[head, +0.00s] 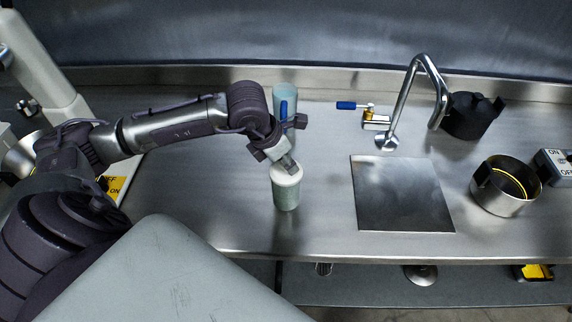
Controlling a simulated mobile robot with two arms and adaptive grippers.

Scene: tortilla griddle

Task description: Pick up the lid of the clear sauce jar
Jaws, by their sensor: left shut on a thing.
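The clear sauce jar (287,196) stands upright near the front edge of the steel counter, with green-grey contents showing through its wall. Its pale lid (280,175) is at the top of the jar, and I cannot tell whether there is a gap between them. My left gripper (289,166) reaches down from above and is shut on the lid, covering part of it. My right gripper is not in view.
A pale blue container (285,92) stands behind my left wrist. To the right are a faucet (415,85), a square metal plate (402,195), a black pot (472,116) and a steel pot (506,196). The counter (320,215) between jar and plate is clear.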

